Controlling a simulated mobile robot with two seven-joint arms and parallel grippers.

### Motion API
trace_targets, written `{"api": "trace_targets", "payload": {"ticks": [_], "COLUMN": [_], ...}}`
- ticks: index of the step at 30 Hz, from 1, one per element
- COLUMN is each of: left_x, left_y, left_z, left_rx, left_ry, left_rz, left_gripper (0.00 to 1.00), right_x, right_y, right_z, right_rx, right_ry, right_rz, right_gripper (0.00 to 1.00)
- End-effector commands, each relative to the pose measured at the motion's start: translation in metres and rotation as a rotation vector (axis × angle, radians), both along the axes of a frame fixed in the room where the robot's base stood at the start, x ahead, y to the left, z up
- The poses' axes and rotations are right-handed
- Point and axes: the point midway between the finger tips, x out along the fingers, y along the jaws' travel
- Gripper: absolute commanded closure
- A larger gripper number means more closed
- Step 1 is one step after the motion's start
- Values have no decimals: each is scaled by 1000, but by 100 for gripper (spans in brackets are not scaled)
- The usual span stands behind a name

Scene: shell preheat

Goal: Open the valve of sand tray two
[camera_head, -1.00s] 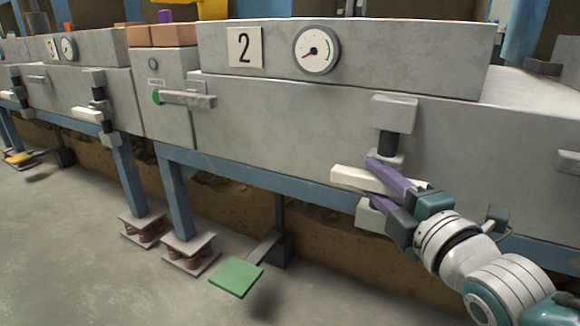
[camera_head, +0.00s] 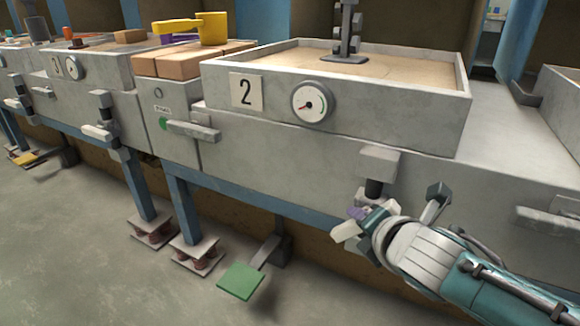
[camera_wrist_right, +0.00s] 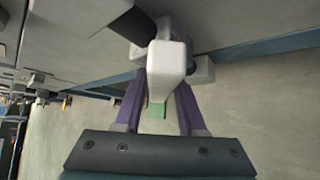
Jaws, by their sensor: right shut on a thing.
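Sand tray two (camera_head: 436,128) is the grey box with the number 2 plate (camera_head: 246,92) and a round gauge (camera_head: 313,102). Its valve hangs from a grey block (camera_head: 378,163) on a dark stem (camera_head: 373,189), right of the gauge. The pale valve lever (camera_head: 345,231) points out from the front, toward the viewer. My right gripper (camera_head: 358,214) is shut on the lever; its purple fingers are partly hidden by the wrist. In the right wrist view the lever (camera_wrist_right: 168,58) sits between the two fingers (camera_wrist_right: 157,100). My left gripper is not in view.
A green pedal (camera_head: 240,281) sits low near the floor, left of the valve. A side handle (camera_head: 192,131) sticks out left of tray two. Wooden blocks (camera_head: 177,66) and a yellow object (camera_head: 209,28) lie beyond. Tray three (camera_head: 105,68) has a similar valve. Floor space in front is open.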

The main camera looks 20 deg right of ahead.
Motion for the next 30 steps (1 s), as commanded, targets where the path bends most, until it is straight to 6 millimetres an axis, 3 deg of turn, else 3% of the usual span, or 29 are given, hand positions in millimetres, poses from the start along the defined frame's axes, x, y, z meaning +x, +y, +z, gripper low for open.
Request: {"api": "trace_targets", "payload": {"ticks": [1,9,21,30], "left_x": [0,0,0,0], "left_y": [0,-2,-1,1], "left_z": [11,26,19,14], "left_rx": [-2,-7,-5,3], "left_ry": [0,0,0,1], "left_rz": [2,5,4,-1], "left_gripper": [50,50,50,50], "right_x": [2,3,2,1], "right_y": [0,0,1,0], "right_z": [8,5,1,0], "right_rx": [-31,-197,-395,-462], "right_ry": [31,224,457,539], "right_rz": [3,2,0,0], "right_gripper": [100,100,100,100]}}
